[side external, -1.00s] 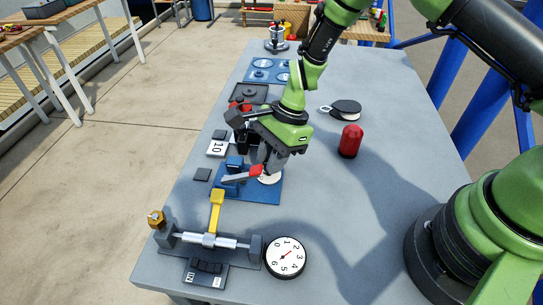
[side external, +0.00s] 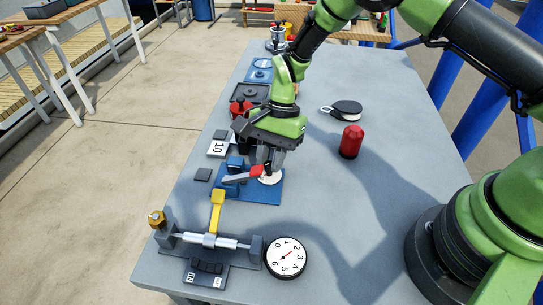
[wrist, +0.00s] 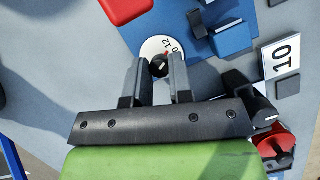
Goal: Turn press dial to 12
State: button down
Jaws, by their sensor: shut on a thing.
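The press dial is a round white disc (side external: 270,179) on a blue plate (side external: 262,195), partly hidden by my fingers in the side view. My gripper (side external: 269,172) points down over the dial. In the wrist view, its two fingers (wrist: 160,75) stand either side of the knob and are closed on it.
A lever with a red end (side external: 256,170) and a blue block (side external: 235,166) stand close beside the dial. A card marked 10 (side external: 217,148) lies left. A red cylinder (side external: 350,141) stands right. A numbered gauge (side external: 286,257) and yellow-handled clamp (side external: 216,212) are nearer the camera.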

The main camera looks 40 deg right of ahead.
jog(key=shift+w+n+g+h, duration=0.1)
jog(key=shift+n+g+h, duration=0.35)
jog(key=shift+n, duration=1.05)
jog(key=c, duration=1)
grip_release()
jog(key=v, duration=1)
